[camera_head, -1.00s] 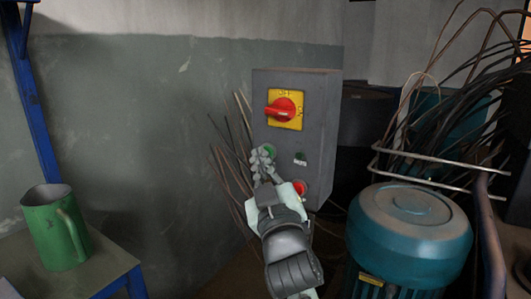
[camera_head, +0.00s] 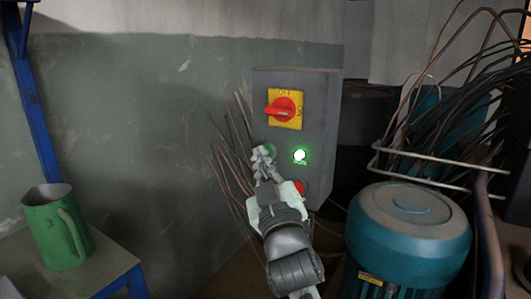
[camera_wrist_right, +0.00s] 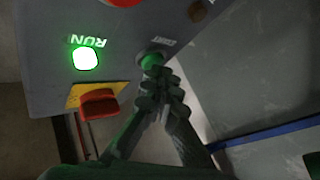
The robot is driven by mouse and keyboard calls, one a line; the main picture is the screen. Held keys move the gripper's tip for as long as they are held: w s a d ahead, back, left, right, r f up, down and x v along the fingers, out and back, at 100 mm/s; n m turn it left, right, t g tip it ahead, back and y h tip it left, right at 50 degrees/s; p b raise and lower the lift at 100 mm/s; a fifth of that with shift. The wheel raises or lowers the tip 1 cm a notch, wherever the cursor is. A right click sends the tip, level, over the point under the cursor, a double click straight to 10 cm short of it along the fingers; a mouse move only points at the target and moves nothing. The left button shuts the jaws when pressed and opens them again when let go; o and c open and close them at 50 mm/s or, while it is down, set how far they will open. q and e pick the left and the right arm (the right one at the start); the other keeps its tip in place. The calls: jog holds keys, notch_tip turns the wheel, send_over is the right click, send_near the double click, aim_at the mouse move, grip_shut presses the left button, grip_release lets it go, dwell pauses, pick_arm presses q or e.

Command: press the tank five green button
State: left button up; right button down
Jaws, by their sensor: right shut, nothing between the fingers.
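The grey control box (camera_head: 320,125) stands in front of the wall. The green button (camera_head: 270,149) is on its front at the left, partly hidden by my right gripper; it also shows in the right wrist view (camera_wrist_right: 152,60). My right gripper (camera_head: 262,155) is shut and empty. Its fingertips are at the green button and appear to touch it. The RUN lamp (camera_head: 300,155) glows bright green, and it shows lit in the right wrist view (camera_wrist_right: 86,59). My left gripper is not in view.
A red rotary switch (camera_head: 283,109) on a yellow plate is above the button, and a red button (camera_head: 299,187) is below the lamp. A teal motor (camera_head: 410,235) stands at right, with cables behind. A green jug (camera_head: 56,228) sits on a table at left.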

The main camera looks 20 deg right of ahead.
jog(key=shift+s+a+f, duration=0.1)
jog(key=shift+s+a, duration=0.35)
jog(key=shift+a, duration=0.1)
